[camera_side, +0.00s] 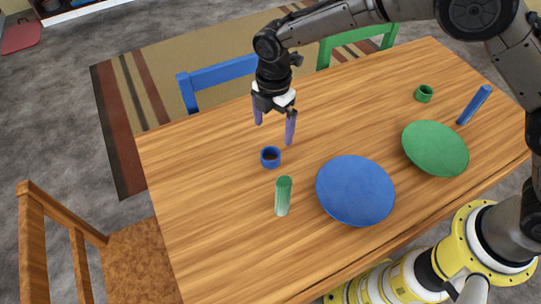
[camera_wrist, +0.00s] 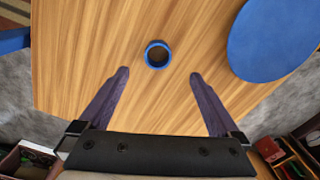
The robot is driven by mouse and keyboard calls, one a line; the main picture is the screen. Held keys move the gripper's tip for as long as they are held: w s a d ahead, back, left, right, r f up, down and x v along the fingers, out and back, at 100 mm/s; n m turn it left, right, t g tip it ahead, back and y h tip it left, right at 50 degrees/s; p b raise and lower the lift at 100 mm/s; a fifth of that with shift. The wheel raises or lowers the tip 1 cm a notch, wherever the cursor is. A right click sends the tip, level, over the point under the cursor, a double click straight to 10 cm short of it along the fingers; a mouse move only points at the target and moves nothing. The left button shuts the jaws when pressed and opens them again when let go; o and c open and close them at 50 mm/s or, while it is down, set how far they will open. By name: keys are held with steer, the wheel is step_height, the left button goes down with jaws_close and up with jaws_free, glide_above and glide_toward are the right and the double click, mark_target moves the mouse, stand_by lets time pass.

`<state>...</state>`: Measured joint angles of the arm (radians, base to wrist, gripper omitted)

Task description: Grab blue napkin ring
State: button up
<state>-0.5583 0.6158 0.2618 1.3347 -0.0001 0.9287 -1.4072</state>
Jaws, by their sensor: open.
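The blue napkin ring (camera_side: 270,157) stands on the wooden table, with its round opening facing up. It also shows in the wrist view (camera_wrist: 158,55), ahead of my fingertips and roughly centred between them. My gripper (camera_side: 274,130) is open and empty, with its two purple fingers pointing down above the table, a little behind the ring in the side view. In the wrist view my gripper (camera_wrist: 160,76) has its fingers spread wider than the ring. Nothing touches the ring.
A green cup (camera_side: 283,196) stands in front of the ring. A blue plate (camera_side: 355,190) lies to its right. The table (camera_side: 205,190) is clear left of the ring.

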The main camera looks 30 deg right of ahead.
glide_toward(270, 154)
steer(key=shift+s+a+f, duration=0.1)
steer(key=shift+s+f, duration=0.75)
steer(key=shift+s, duration=0.25)
steer(key=shift+w+a+f, duration=0.1)
steer(key=shift+a+f, duration=0.05)
steer(key=shift+f, duration=1.2)
steer(key=shift+a+f, duration=0.15)
steer(key=shift+f, duration=1.15)
steer(key=shift+c, duration=0.3)
steer(key=c, duration=1.4)
